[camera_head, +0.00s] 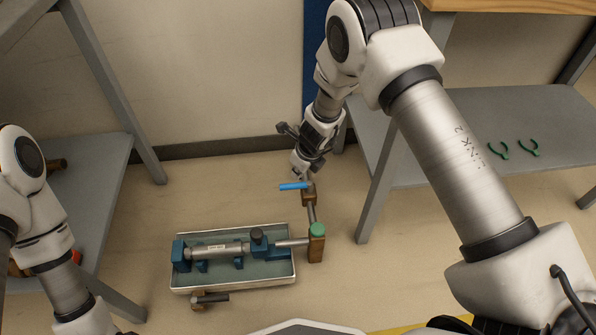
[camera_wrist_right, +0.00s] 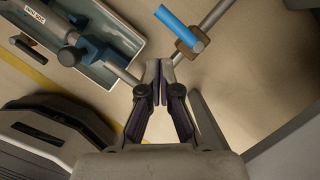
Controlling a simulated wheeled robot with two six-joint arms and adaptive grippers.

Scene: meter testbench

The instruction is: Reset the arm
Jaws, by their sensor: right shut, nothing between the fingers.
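My right arm reaches in from the right in the head view. Its gripper (camera_head: 302,166) is just above and behind the blue handle (camera_head: 294,186) on the bench's pipework. In the right wrist view my right gripper (camera_wrist_right: 159,68) has its fingertips together with nothing between them. The blue handle (camera_wrist_right: 179,27) lies to the right of the fingertips there, apart from them. My left arm shows at the left edge of the head view, but its gripper is out of the picture.
The meter testbench has a shallow tray (camera_head: 233,287) holding a cylindrical meter (camera_head: 216,250) between blue clamps. A green cap (camera_head: 317,229) tops the pipe corner at right.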

